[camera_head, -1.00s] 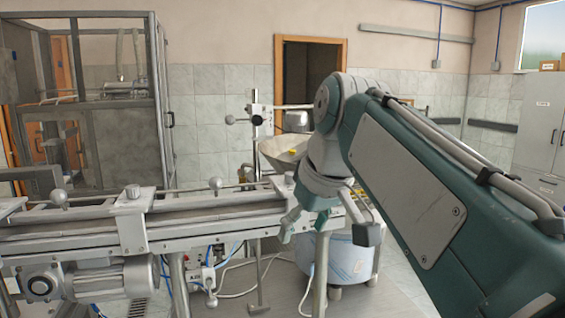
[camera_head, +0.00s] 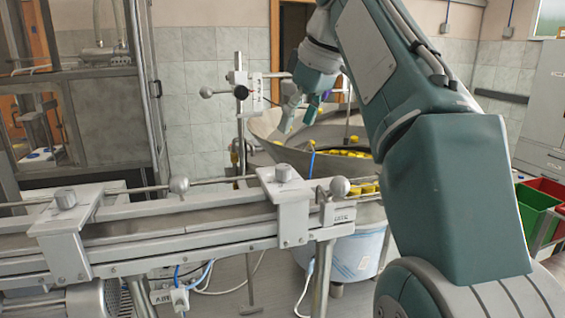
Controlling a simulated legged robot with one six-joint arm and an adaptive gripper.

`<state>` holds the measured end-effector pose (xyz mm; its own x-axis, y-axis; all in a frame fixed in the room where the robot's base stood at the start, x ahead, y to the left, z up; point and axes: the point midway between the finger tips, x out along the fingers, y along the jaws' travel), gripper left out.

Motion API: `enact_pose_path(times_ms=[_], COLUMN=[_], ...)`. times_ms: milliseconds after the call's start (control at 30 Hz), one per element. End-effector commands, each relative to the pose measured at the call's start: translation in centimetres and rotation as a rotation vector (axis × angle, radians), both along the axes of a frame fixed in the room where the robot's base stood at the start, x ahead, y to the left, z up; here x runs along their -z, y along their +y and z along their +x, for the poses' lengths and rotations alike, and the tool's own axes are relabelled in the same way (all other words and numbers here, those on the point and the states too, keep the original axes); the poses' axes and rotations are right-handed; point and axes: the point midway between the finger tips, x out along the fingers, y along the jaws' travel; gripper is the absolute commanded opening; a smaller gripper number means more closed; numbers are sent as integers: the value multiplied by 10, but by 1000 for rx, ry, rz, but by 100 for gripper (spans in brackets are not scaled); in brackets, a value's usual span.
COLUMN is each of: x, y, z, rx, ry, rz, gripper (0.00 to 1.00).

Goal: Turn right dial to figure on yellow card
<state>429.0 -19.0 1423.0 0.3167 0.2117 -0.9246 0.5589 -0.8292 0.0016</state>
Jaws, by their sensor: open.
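My gripper (camera_head: 297,121) hangs over the wide metal feeder bowl (camera_head: 266,124), with its fingers pointing down and spread apart. Nothing shows between the fingers. Yellow caps (camera_head: 345,152) lie in the bowl, and some are near the gripper. I cannot make out the right dial or a yellow card in this view. My arm covers the right side of the bowl and much of the area behind it. A small grey box (camera_head: 168,298) with blue cables sits low under the conveyor; its face is too small to read.
The conveyor (camera_head: 180,228) with its guide rails crosses the left and middle front. A clamp stand (camera_head: 240,110) rises beside the bowl. A glazed machine frame (camera_head: 95,120) stands at the back left. A green bin (camera_head: 536,207) and a red bin (camera_head: 548,187) are at the right.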

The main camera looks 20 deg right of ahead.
Motion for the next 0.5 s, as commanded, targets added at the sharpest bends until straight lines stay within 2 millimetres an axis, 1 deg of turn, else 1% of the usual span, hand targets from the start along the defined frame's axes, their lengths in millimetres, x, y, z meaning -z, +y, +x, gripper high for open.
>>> enact_pose_path(times_ms=[267, 500], x=[33, 66], y=[5, 13], z=[10, 21], rx=[2, 1], ry=[3, 3], rz=[3, 1], gripper=[75, 75])
